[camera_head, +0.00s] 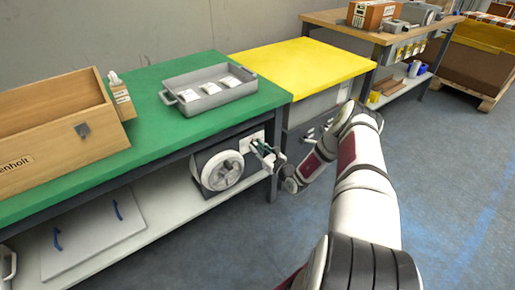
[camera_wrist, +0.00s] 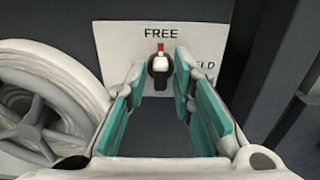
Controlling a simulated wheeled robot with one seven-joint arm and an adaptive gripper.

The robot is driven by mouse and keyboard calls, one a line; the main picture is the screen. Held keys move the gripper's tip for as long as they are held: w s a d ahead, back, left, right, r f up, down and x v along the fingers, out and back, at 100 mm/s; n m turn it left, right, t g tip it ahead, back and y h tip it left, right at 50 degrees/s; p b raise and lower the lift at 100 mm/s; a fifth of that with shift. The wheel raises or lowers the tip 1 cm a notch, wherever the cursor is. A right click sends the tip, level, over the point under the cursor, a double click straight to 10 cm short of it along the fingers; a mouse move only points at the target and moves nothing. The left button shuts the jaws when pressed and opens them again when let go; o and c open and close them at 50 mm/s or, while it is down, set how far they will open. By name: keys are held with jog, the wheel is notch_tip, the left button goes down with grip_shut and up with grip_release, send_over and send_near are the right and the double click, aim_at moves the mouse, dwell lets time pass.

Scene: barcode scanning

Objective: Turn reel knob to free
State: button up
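The reel knob (camera_wrist: 160,66) is black and white with a red tip and sits on a white label plate (camera_wrist: 116,42). Its red tip points up toward the word FREE. Part of another word, ending in "LD", shows to the right, partly hidden by a finger. My gripper (camera_wrist: 165,80) is open, its teal finger pads on either side of the view with the knob between and beyond their tips. I cannot tell whether the pads touch the knob. In the head view my gripper (camera_head: 262,150) is at the plate (camera_head: 246,140), right of the hose reel (camera_head: 222,170).
The reel (camera_wrist: 40,105) stands close on the left. The green bench top (camera_head: 150,140) overhangs the reel, and a dark bench leg (camera_head: 273,185) is near my gripper. A grey tray (camera_head: 212,88) and wooden box (camera_head: 60,125) stand on the bench.

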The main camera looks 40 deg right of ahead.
jog(key=shift+o, duration=0.4)
jog(key=shift+s, duration=0.1)
jog(key=s, duration=1.2)
jog(key=shift+d, duration=0.25)
